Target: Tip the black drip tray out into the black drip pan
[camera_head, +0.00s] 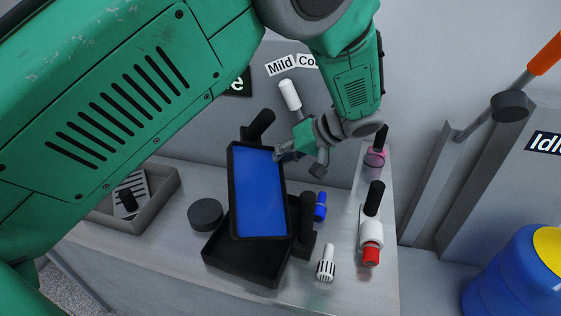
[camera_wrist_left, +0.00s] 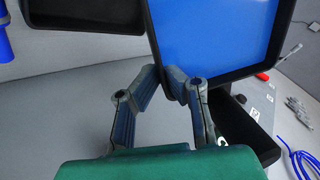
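The black drip tray (camera_head: 231,190) has a black rim and a flat blue inside. In the head view it is steeply tilted, its lower end over the black drip pan (camera_head: 222,262). The pan is an open black box on the bench, partly covered by the tray. My left gripper (camera_head: 284,153) is at the tray's upper right edge. In the left wrist view its fingers (camera_wrist_left: 180,88) close on the rim of the tray (camera_wrist_left: 215,38). Whether the tray touches the pan is unclear. My right gripper is not in view.
A dark round puck (camera_head: 205,214) and a grey bin (camera_head: 160,205) stand left of the pan. A blue-capped item (camera_head: 320,206), a striped white piece (camera_head: 326,264) and a white-and-red bottle (camera_head: 371,235) stand to its right. A blue drum (camera_head: 510,280) is at far right.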

